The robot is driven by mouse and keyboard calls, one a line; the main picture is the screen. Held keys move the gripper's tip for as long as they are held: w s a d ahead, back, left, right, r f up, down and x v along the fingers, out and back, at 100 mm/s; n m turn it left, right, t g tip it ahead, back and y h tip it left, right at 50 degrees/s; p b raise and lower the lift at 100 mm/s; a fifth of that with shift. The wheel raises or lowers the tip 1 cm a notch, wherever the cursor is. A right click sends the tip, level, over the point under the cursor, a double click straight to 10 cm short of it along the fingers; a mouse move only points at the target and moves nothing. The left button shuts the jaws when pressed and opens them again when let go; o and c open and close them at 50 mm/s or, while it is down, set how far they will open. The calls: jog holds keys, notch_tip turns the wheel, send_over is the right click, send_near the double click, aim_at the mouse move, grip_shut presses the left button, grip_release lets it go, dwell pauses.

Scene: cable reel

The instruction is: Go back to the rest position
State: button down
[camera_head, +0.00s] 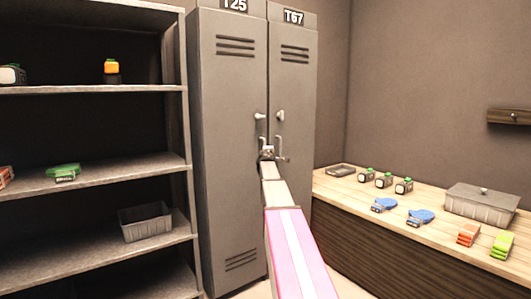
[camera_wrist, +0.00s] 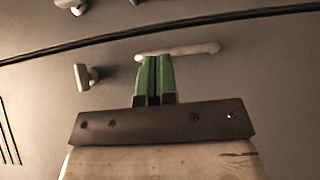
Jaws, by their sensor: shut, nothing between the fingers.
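My gripper (camera_wrist: 153,62) is shut and empty, its two green fingers together in the wrist view. Its fingertips sit close in front of a pale handle bar (camera_wrist: 190,49) on a locker door; I cannot tell whether they touch it. In the head view my arm reaches forward to the two tall grey lockers, and my gripper (camera_head: 267,153) is small there, near the handles. The left locker (camera_head: 228,190) is labelled T25, the right locker (camera_head: 297,80) T67. Both doors look closed.
A grey shelf unit (camera_head: 90,175) stands at the left, holding a grey bin (camera_head: 145,222) and small items. A wooden counter (camera_head: 345,195) at the right carries a lidded grey box (camera_head: 480,207), blue items (camera_head: 421,217) and several small devices. A wooden wall rail (camera_head: 510,116) is above it.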

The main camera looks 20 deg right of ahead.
jog(key=shift+s+d+f, duration=0.1)
jog(key=shift+s, duration=0.45)
jog(key=s+a+f+m+g+y, duration=0.1)
jog(key=s+a+f+m+g, duration=0.2)
jog(key=s+a+f, duration=0.55)
jog(key=s+a+f+m+g+y, duration=0.25)
jog(key=s+f, duration=0.35)
jog(key=f, duration=0.6)
jog(key=s+a+f+m+g, duration=0.3)
jog(key=s+a+f, duration=0.3)
jog(key=s+f, duration=0.3)
jog(key=s+a+f+m+g+y, duration=0.1)
jog(key=s+a+f+g+y, duration=0.1)
jog(key=s+a+f, duration=0.2)
jog(key=s+a+f+m+g+y, duration=0.1)
jog(key=s+a+f, duration=0.4)
jog(key=s, duration=0.6)
jog(key=s+a+f+m+g+y, duration=0.1)
jog(key=s+a+f+g+y, duration=0.1)
jog(key=s+a+f+g, duration=0.2)
jog(key=s+a+f, duration=0.1)
jog(key=s, duration=0.2)
jog(key=shift+s+a+y, duration=0.35)
